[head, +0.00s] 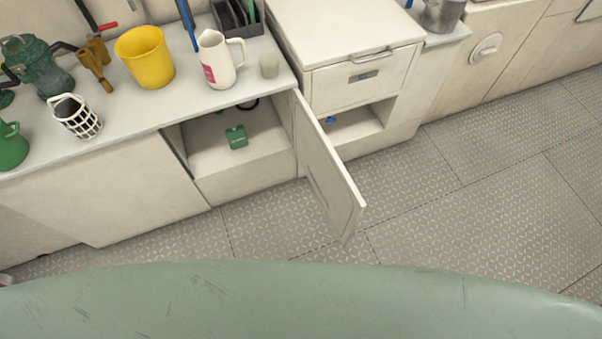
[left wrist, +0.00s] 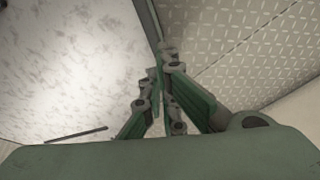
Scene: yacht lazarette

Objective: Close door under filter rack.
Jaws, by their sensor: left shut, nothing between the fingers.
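A white cabinet door (head: 328,170) stands wide open in the head view, hinged at the right side of its opening and swung out over the floor. The open cabinet (head: 245,165) under the counter holds a small green box (head: 236,137) and a dark curved item partly hidden at the back. A dark grey rack (head: 238,20) with upright items stands on the counter above; I cannot tell whether it is the filter rack. My left gripper (left wrist: 163,75) shows only in the left wrist view, shut and empty, with a pale speckled surface and the floor beyond. My right gripper is not in view.
The counter (head: 120,115) carries a yellow bucket (head: 145,56), a white pitcher (head: 217,59), a white lattice basket (head: 76,116) and green vessels. A drawer unit (head: 362,78) stands right of the door. The patterned floor (head: 470,215) is clear to the right.

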